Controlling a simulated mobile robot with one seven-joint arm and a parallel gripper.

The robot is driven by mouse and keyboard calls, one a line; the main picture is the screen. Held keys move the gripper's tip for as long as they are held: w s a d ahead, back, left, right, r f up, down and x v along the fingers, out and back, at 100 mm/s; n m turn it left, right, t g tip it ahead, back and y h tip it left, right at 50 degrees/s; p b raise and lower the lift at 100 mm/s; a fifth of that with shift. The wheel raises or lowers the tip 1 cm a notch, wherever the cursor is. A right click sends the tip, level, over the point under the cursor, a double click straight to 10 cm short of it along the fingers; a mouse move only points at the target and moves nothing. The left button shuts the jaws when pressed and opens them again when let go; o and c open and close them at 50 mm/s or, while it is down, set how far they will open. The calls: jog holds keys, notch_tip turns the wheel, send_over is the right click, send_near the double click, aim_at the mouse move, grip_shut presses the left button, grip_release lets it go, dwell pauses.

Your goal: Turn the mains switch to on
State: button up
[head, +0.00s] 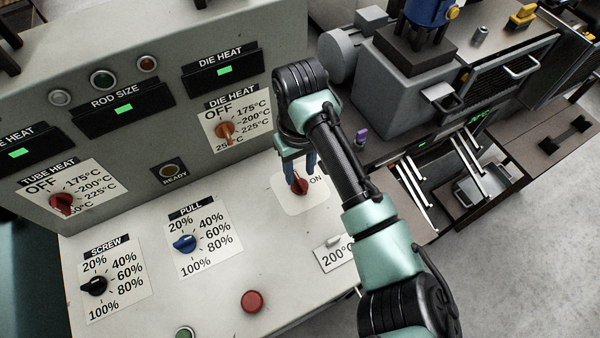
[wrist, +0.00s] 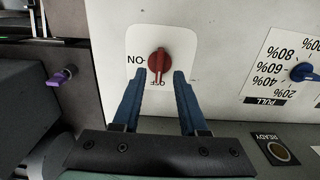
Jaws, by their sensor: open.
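The mains switch is a red rotary knob (head: 299,187) on a white label plate on the sloping panel. It also shows in the wrist view (wrist: 159,62), where its grip bar stands upright in the picture, in line with the OFF lettering just below it. The ON mark lies to its left there. My gripper (head: 301,172) points down at the knob. In the wrist view its two blue fingers (wrist: 159,76) are open, with one tip on each side of the knob's lower part. I cannot tell whether they touch it.
A blue PULL knob (head: 184,243), a black SCREW knob (head: 94,285) and a red button (head: 252,301) sit on the same panel. The upright panel with the orange DIE HEAT knob (head: 225,130) rises behind. A purple-topped part (head: 361,135) stands right of my gripper.

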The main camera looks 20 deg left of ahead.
aim_at(300, 181)
jog(key=shift+f, duration=1.7)
grip_shut()
